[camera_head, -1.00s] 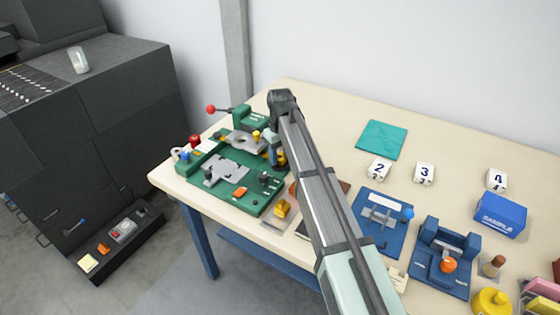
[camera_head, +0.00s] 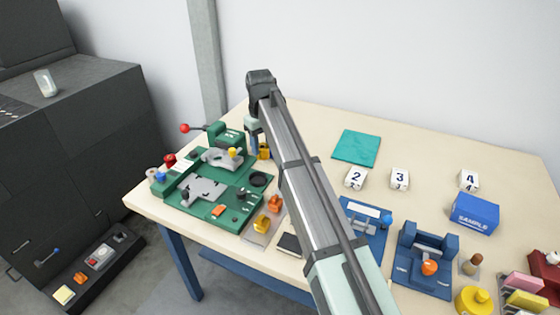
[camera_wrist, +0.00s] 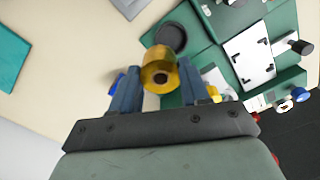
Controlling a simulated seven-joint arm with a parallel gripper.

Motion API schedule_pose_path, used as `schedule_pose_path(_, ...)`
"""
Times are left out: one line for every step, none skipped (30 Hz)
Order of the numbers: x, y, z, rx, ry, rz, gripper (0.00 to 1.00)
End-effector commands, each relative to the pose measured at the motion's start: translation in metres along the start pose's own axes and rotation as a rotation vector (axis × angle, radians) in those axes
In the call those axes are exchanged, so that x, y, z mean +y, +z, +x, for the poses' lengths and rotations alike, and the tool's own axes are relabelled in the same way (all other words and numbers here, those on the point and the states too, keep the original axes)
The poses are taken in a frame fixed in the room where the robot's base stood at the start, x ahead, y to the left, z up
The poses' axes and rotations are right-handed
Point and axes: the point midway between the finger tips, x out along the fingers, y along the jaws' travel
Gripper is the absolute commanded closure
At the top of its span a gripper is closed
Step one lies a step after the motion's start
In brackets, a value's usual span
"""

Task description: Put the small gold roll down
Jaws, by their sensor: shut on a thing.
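The small gold roll (camera_wrist: 160,68) is held between the two blue fingers of my gripper (camera_wrist: 158,88), its end with a dark centre hole facing the wrist camera. In the head view the gold roll (camera_head: 264,152) shows just below my gripper (camera_head: 258,142), at the right rear edge of the green machine (camera_head: 225,207). My arm hides part of the bench to its right. Whether the roll touches the surface below cannot be told. The machine's round black recess (camera_head: 260,179) shows in front of the roll; it also shows in the wrist view (camera_wrist: 171,38).
A teal sheet (camera_head: 356,148) lies on the cream bench (camera_head: 310,122) with numbered white blocks (camera_head: 399,179) near it. Blue fixtures (camera_head: 425,258) and a blue sample box (camera_head: 474,213) stand at right. A red-knobbed lever (camera_head: 185,128) rises behind the machine. Bench behind my arm is clear.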

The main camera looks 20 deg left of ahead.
Motion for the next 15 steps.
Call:
schedule_pose_path(0.014,0.004,0.000,-0.002,0.000,0.019,0.85)
schedule_pose_path(0.023,0.006,0.001,-0.003,-0.001,0.029,0.85)
schedule_pose_path(0.036,0.010,0.002,-0.005,-0.001,0.046,0.85)
schedule_pose_path(0.046,0.012,0.003,-0.006,-0.002,0.058,0.85)
schedule_pose_path(0.057,0.013,0.004,-0.008,-0.003,0.071,0.85)
schedule_pose_path(0.071,0.015,0.005,-0.010,-0.004,0.088,0.85)
schedule_pose_path(0.082,0.016,0.006,-0.012,-0.004,0.100,0.85)
schedule_pose_path(0.092,0.017,0.006,-0.013,-0.005,0.112,0.85)
schedule_pose_path(0.103,0.017,0.007,-0.014,-0.006,0.125,0.85)
schedule_pose_path(0.113,0.018,0.007,-0.015,-0.006,0.135,0.85)
schedule_pose_path(0.121,0.018,0.008,-0.015,-0.006,0.141,0.85)
schedule_pose_path(0.131,0.017,0.008,-0.016,-0.007,0.148,0.85)
schedule_pose_path(0.138,0.016,0.008,-0.016,-0.007,0.148,0.85)
schedule_pose_path(0.145,0.015,0.009,-0.016,-0.007,0.148,0.85)
schedule_pose_path(0.151,0.009,0.009,-0.014,-0.007,0.136,0.85)
